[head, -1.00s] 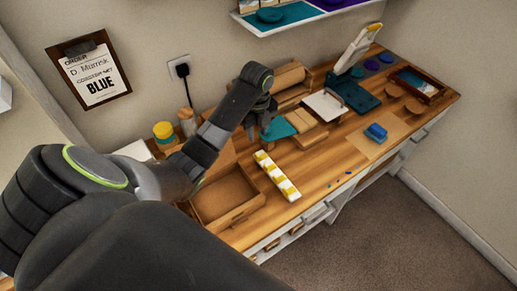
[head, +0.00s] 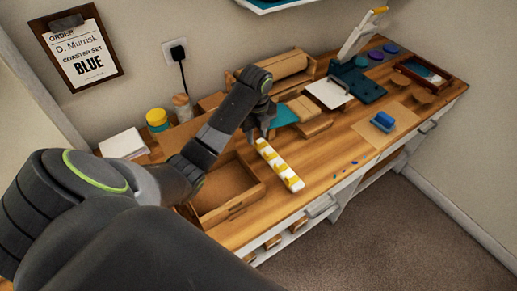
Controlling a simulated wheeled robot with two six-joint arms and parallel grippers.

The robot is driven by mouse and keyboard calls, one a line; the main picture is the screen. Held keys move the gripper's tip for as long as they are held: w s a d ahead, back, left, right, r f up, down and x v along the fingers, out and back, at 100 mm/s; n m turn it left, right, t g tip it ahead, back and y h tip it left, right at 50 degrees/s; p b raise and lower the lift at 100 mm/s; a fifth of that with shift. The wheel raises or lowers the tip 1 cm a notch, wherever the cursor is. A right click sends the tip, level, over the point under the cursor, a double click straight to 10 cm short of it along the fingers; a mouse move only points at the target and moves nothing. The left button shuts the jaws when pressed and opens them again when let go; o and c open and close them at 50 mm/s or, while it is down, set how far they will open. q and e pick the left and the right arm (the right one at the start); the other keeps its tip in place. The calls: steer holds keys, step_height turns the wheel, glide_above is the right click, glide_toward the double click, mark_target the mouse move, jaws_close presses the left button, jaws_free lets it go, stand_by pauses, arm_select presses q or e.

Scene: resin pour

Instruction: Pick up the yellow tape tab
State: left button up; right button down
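A white strip (head: 293,184) with several yellow tape tabs (head: 281,169) across it lies along the wooden bench, near the middle of the head view. My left gripper (head: 263,133) points down just beyond the strip's far end, close to the endmost tab. I cannot tell whether it touches the strip. Its fingers are small and dark, and their gap cannot be made out. My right gripper is not in view.
An open cardboard box (head: 226,190) stands left of the strip. A blue block (head: 383,121) sits on a brown sheet (head: 399,119) to the right, with small blue bits nearby. A white-topped board (head: 327,92) stands behind. Bare bench lies right of the strip.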

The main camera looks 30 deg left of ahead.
mark_target(256, 142)
arm_select(q)
step_height(256, 142, down, 3)
jaws_close()
steer(key=shift+r, duration=0.1)
stand_by(0.5)
